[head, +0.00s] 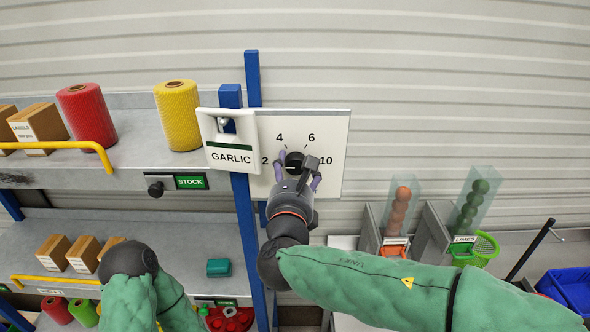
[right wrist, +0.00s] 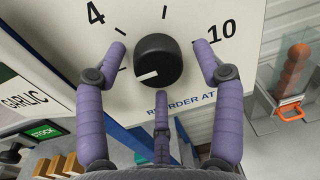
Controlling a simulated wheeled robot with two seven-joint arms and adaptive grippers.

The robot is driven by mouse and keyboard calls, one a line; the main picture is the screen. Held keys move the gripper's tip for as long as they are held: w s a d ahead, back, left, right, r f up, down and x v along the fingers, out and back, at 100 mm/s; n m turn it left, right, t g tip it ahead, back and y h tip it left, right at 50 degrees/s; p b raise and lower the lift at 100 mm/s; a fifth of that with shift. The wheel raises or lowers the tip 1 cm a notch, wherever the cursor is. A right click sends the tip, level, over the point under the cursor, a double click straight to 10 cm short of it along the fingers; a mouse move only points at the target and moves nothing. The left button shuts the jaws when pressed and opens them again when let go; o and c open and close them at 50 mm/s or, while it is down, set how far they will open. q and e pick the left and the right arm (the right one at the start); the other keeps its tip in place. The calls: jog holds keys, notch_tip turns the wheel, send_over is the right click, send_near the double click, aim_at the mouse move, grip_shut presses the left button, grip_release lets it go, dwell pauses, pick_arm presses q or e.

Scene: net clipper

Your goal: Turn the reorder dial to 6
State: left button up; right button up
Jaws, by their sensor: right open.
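The reorder dial is a black round knob (head: 294,160) on a white panel (head: 333,124) with printed numbers. It also shows in the right wrist view (right wrist: 158,58), where its white pointer mark points left and slightly down, to the side of the 4 away from the 6 position. The 4 and 10 are readable there; the head view also shows 2 and 6. My right gripper (head: 296,180) is in front of the dial. Its purple fingers, also in the right wrist view (right wrist: 162,75), are spread open around the knob, with gaps at both sides. My left gripper is not visible.
A GARLIC sign box (head: 231,141) stands close left of the panel, beside a blue post (head: 243,210). Shelves (head: 130,155) with net rolls and boxes are at left. Clear tubes of limes (head: 472,205) and brown produce (head: 398,211) stand at right.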

jog(key=shift+a, duration=0.1)
jog(key=c, duration=1.1)
jog(key=shift+f, duration=0.1)
